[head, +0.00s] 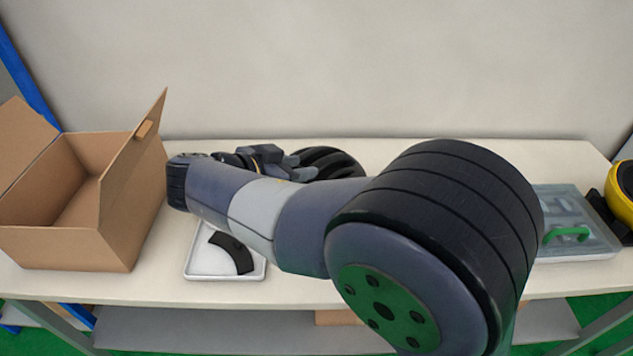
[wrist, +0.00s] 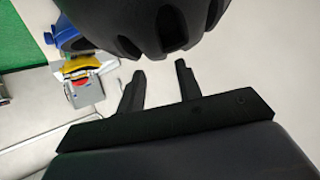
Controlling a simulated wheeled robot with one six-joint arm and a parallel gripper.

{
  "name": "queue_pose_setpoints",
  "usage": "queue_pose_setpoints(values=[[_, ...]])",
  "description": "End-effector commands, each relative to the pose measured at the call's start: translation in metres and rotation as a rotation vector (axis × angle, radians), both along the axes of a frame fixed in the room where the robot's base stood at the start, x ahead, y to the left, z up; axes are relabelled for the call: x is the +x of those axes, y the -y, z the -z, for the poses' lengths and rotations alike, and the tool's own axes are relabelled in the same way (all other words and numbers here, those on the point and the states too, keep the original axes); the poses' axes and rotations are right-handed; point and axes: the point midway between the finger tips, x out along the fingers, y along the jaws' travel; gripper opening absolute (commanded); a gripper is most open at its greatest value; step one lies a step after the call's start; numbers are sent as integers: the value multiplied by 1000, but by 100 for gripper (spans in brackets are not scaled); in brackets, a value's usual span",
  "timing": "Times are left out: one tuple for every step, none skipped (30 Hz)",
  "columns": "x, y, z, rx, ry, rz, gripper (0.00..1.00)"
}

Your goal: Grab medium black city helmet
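A black city helmet (head: 330,163) with vent slots sits on the table near the back wall, partly hidden behind my arm in the head view. In the wrist view the helmet (wrist: 150,22) fills the top of the picture, just beyond the fingertips. My gripper (wrist: 159,69) is open, its two fingers apart with nothing between them. In the head view my gripper (head: 297,166) is to the left of the helmet, close to it. I cannot tell from here whether a finger touches it.
An open cardboard box (head: 65,245) stands at the left. A white tray (head: 197,275) with a white and black item lies at the table's front. A clear-lidded case (head: 580,215) with a green handle and a yellow-and-black item (head: 621,195) are at the right.

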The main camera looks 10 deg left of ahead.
Motion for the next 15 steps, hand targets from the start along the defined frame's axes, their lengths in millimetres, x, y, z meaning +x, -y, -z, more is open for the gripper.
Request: queue_pose_setpoints(values=[[3, 3, 1, -1, -1, 3, 33], [6, 5, 2, -2, -1, 3, 33], [10, 8, 4, -2, -1, 3, 33], [13, 11, 6, -2, -2, 4, 33], [17, 13, 7, -2, -3, 5, 33], [22, 16, 10, -3, -3, 5, 33], [25, 19, 12, -4, -2, 5, 33], [29, 20, 15, -3, -2, 4, 33], [32, 23, 17, -3, -2, 4, 33], [34, 24, 19, -2, -1, 3, 33], [36, 25, 20, -1, -2, 2, 33], [38, 26, 21, -1, -2, 1, 33], [39, 26, 22, 0, -1, 2, 33], [39, 26, 22, 0, -1, 2, 33], [39, 26, 23, 0, -1, 2, 33]])
